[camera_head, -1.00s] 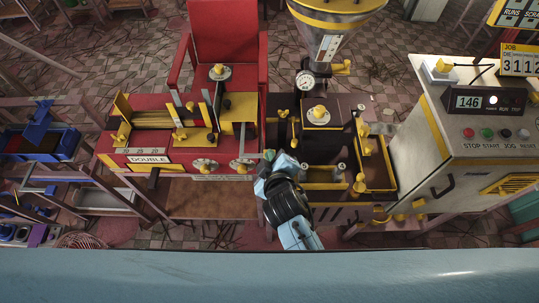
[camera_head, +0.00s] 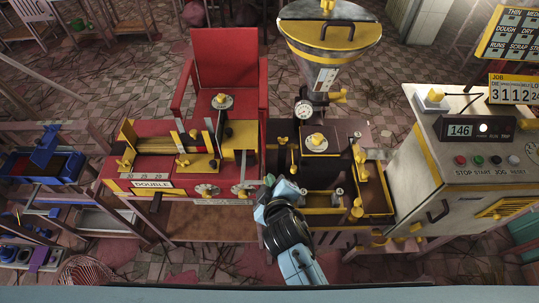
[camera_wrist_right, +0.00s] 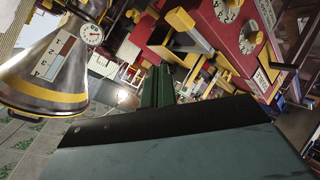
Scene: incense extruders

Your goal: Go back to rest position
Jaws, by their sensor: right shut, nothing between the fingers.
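My right gripper (camera_head: 268,184) is in the middle of the head view, at the end of my blue and black arm. It is shut and empty, in front of the gap between the red machine (camera_head: 150,184) marked DOUBLE and the dark extruder (camera_head: 330,137). Whether its tip touches either machine I cannot tell. In the right wrist view the green fingers (camera_wrist_right: 157,88) point toward yellow and red machine parts, with nothing held. My left gripper is not in view.
A white control cabinet (camera_head: 470,185) reading 146 is at the right. A blue tray (camera_head: 40,168) sits on the left rack, above a wire basket (camera_head: 85,269). Tiled floor shows behind the machines.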

